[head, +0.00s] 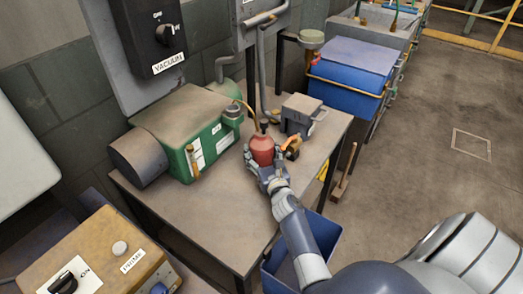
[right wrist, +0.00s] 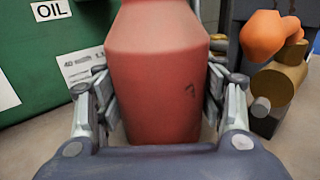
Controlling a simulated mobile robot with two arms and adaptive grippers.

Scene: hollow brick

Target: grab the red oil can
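The red oil can (head: 262,149) stands upright on the workbench, in front of the green machine. It fills the middle of the right wrist view (right wrist: 160,75), with its top cut off there. My right gripper (head: 262,168) is at the can, low on its body. In the right wrist view its two fingers (right wrist: 160,100) stand on either side of the can, with their pads very close to its sides. I cannot tell whether both pads press on it. My left gripper is not in view.
The green machine (head: 186,130) with an OIL label is left of the can. An orange-topped object (head: 292,148) and a grey vise-like block (head: 300,115) stand close on its right. A blue bin (head: 322,232) is below the bench. The bench front (head: 215,215) is bare.

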